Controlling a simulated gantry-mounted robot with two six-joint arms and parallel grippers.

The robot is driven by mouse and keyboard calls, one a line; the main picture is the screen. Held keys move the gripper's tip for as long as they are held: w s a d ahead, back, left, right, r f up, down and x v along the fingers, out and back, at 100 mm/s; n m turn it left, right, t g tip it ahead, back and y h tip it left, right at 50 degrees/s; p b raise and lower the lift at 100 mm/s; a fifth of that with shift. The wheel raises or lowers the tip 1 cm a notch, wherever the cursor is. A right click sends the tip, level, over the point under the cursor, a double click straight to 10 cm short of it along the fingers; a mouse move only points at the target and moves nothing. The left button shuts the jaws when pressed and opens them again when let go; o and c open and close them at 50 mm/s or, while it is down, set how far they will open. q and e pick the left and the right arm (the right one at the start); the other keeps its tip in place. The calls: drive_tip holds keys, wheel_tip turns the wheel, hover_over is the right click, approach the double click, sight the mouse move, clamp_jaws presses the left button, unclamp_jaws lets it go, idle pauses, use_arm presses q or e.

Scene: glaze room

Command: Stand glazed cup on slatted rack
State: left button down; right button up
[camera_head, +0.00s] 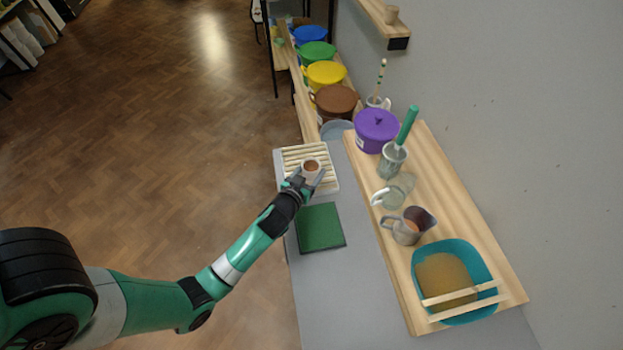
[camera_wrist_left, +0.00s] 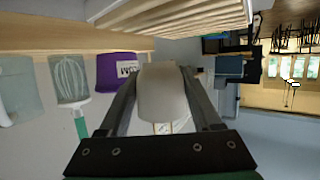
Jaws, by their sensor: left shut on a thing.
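The slatted rack (camera_head: 290,157) is a white tray with pale wooden slats on the grey bench. My left gripper (camera_head: 306,177) reaches over its near part and is shut on the small glazed cup (camera_head: 311,164). The cup is pale outside and brown inside, its mouth facing up. In the left wrist view the cup (camera_wrist_left: 165,92) sits between the two dark fingers, with the rack (camera_wrist_left: 175,22) along the top edge. A gap shows there between the cup and the rack, so the cup appears held above the slats. My right gripper is not in view.
A green pad (camera_head: 320,228) lies just nearer than the rack. Right of it, a wooden board (camera_head: 440,195) carries a purple bucket (camera_head: 377,130), a whisk container (camera_head: 391,160), jugs (camera_head: 410,227) and a teal basin (camera_head: 470,258). Several coloured buckets line the far shelf.

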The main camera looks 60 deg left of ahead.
sight(312, 177)
use_arm(q)
drive_tip(key=shift+w+a+f, duration=0.35)
drive_tip(key=shift+a+f, duration=0.1)
drive_tip(key=shift+f, duration=0.2)
wheel_tip(312, 177, down, 4)
drive_tip(key=shift+w+a+r+b, duration=0.1)
drive_tip(key=shift+a+r+b, duration=0.1)
drive_tip(key=shift+b, duration=0.9)
drive_tip(key=shift+d+r, duration=0.1)
drive_tip(key=shift+f, duration=0.2)
drive_tip(key=shift+c, duration=0.4)
unclamp_jaws()
drive_tip(key=shift+r, duration=0.15)
